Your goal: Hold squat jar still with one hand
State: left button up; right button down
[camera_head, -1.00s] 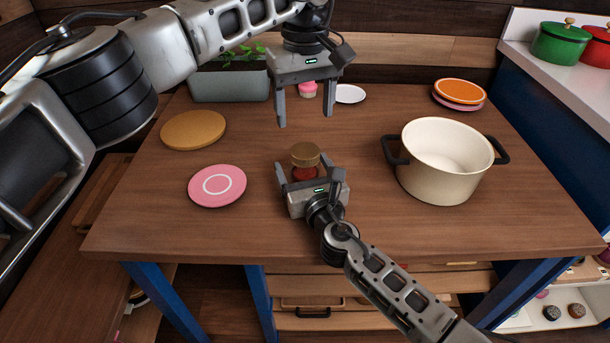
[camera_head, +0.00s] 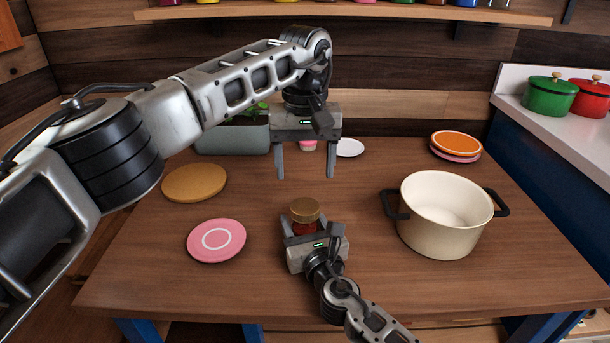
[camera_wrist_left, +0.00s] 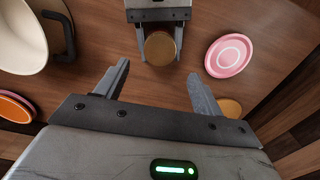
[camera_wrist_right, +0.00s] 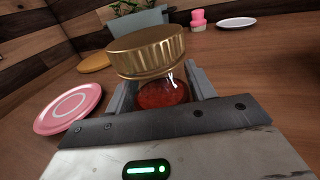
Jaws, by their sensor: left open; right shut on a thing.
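The squat jar (camera_head: 304,213) has a gold lid and a red body and stands upright on the wooden table. My right gripper (camera_head: 302,235) is shut on the jar's red body, below the lid. The jar fills the space between the fingers in the right wrist view (camera_wrist_right: 158,85). My left gripper (camera_head: 306,178) is open and empty, pointing down behind and above the jar. In the left wrist view the jar's lid (camera_wrist_left: 159,48) shows beyond the open fingers, apart from them.
A cream pot (camera_head: 440,235) with dark handles stands right of the jar. A pink plate (camera_head: 216,240) and a tan round board (camera_head: 195,183) lie to the left. A grey planter (camera_head: 232,141), a pink cupcake-like item (camera_head: 308,146) and a white plate (camera_head: 349,147) are behind. Stacked plates (camera_head: 456,143) lie back right.

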aim_at(305, 206)
pick_arm(q)
jog(key=shift+f+m, duration=0.3)
notch_tip(305, 206, down, 7)
jog(key=shift+f, duration=0.2)
